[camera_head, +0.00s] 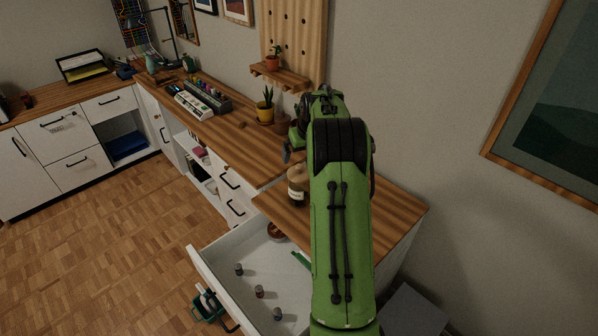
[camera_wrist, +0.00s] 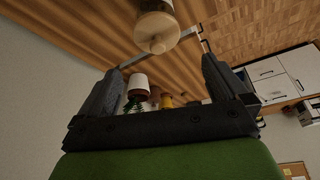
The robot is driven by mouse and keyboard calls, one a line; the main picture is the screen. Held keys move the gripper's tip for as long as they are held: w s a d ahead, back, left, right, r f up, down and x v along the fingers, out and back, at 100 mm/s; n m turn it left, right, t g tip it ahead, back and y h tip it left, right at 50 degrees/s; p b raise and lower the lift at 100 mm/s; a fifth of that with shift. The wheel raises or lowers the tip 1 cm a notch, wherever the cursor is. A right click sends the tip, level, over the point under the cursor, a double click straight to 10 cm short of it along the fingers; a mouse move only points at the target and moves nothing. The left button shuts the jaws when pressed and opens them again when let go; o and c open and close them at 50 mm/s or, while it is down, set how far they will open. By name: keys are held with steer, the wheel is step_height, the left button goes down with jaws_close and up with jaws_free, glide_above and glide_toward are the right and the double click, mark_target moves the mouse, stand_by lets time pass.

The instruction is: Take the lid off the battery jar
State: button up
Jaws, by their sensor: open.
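The battery jar (camera_head: 297,193) stands on the wooden desk just left of my arm, with its round wooden lid (camera_head: 297,172) on top. A label shows on the jar's front. In the wrist view, which is upside down, the jar (camera_wrist: 154,6) is at the top edge and its lid (camera_wrist: 157,42) faces the camera. My gripper (camera_wrist: 162,66) is open, with nothing between its fingers. The lid appears beyond the fingertips and apart from them. In the head view my arm hides most of the gripper.
An open white drawer (camera_head: 213,268) below the desk holds several small cylinders, a brown bowl (camera_head: 275,231) and a green item (camera_head: 301,259). A small shelf (camera_head: 281,77) with a plant hangs above. Bare desktop (camera_head: 400,215) lies right of my arm.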

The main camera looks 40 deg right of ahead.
mark_target(300, 166)
steer(key=x, duration=1)
steer(key=shift+w+d+p, duration=0.1)
steer(key=shift+d+p, duration=0.15)
steer(key=shift+p, duration=0.05)
steer(key=shift+r, duration=0.1)
steer(key=shift+c, duration=0.6)
steer(key=c, duration=0.7)
